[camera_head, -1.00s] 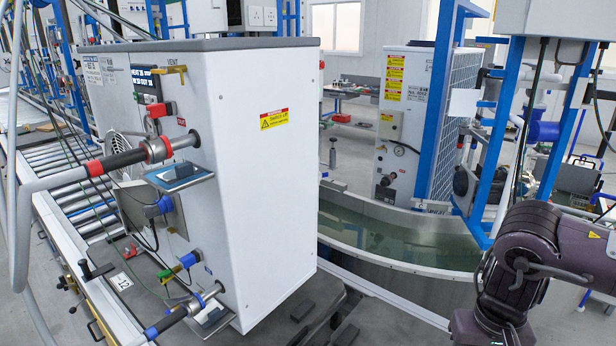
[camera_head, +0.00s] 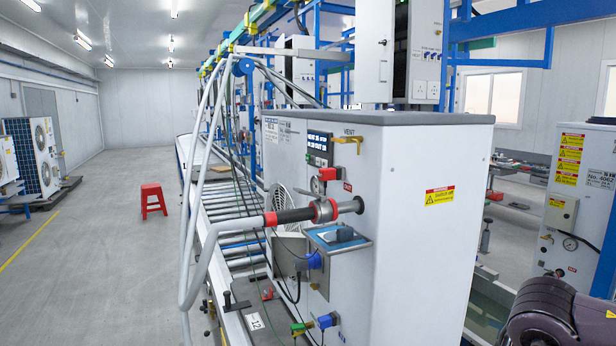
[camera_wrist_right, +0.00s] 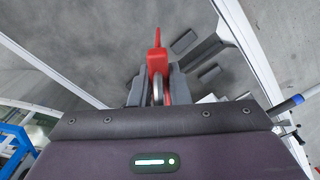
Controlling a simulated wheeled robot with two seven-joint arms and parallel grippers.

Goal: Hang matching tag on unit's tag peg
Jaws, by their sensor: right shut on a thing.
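My right gripper (camera_wrist_right: 154,88) is seen from behind in the right wrist view, shut on a red thing (camera_wrist_right: 157,42) that sticks out beyond the fingers. It may be a tag; no marking on it is readable, and the fingers hide part of it. The white unit (camera_head: 431,235) stands right of centre in the head view, with a display (camera_head: 319,148), a yellow VENT valve (camera_head: 348,140) and a hose fitting (camera_head: 323,211). I cannot make out a tag peg on it. In the head view, only part of my right arm shows at the lower right corner. My left gripper is not in view.
A grey hose (camera_head: 211,260) loops out to the unit's left side. A roller conveyor (camera_head: 228,206) runs back behind the unit. A second white unit (camera_head: 580,205) stands at the right. A red stool (camera_head: 153,200) stands on open floor at the left.

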